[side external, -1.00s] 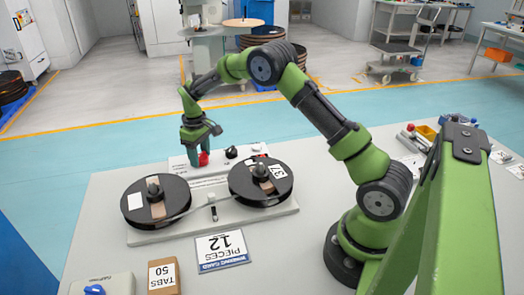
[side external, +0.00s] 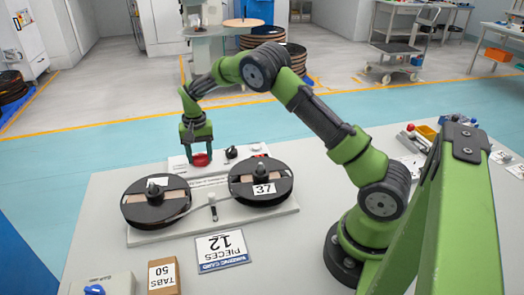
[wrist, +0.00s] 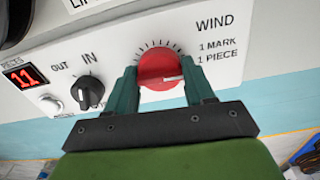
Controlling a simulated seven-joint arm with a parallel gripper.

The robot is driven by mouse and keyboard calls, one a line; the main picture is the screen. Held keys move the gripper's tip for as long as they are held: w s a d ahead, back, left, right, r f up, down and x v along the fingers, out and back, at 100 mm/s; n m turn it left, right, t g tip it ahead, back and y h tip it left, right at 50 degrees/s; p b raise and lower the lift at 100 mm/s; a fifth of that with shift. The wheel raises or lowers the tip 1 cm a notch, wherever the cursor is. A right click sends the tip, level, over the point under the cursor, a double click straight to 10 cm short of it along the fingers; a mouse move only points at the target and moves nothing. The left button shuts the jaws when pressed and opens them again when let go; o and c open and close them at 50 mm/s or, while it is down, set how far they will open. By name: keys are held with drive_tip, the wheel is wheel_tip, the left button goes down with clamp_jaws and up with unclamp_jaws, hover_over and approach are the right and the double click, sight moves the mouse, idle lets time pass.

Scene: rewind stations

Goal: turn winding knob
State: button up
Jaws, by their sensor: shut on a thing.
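The white pointer line on the knob points right. A red display (wrist: 25,77) on the panel reads 11. The left reel (side external: 156,203) and right reel (side external: 261,181) stand on the base plate; the right one carries a label 37.
A card (side external: 222,250) reading PIECES 12 and a TABS 50 box (side external: 164,276) lie in front of the reels.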

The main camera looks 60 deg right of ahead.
sight(200, 154)
drive_tip(key=shift+r+m, duration=0.1)
drive_tip(key=shift+m, duration=1)
drive_tip(key=o, duration=1)
wheel_tip(200, 154, up, 17)
